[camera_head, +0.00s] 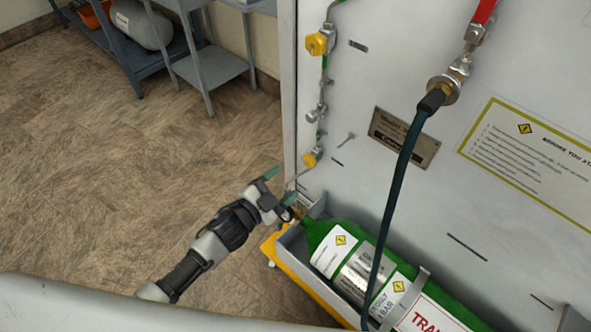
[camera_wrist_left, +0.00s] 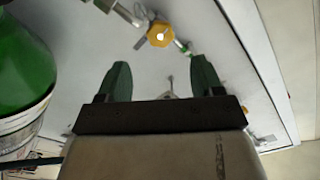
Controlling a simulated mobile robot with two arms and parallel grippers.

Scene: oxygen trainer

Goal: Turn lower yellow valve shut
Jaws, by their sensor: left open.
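The lower yellow valve (camera_head: 310,160) is on the pipe run along the left edge of the grey panel (camera_head: 375,80). A yellow valve, apparently the lower one, shows beyond my fingertips in the left wrist view (camera_wrist_left: 160,34). My left gripper (camera_head: 281,186) is just below and left of the lower valve, beside the neck of the green cylinder. Its two dark green fingers are apart and empty in the left wrist view (camera_wrist_left: 160,74), with a gap to the valve. The upper yellow valve (camera_head: 316,44) is higher on the same pipe. My right gripper is not in view.
The green cylinder (camera_head: 321,231) lies in a tray below the panel, close to my left gripper. A dark hose (camera_head: 397,180) hangs from a fitting across the panel and cylinder. Open floor (camera_head: 120,170) lies to the left, with a blue-grey shelf (camera_head: 125,62) behind.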

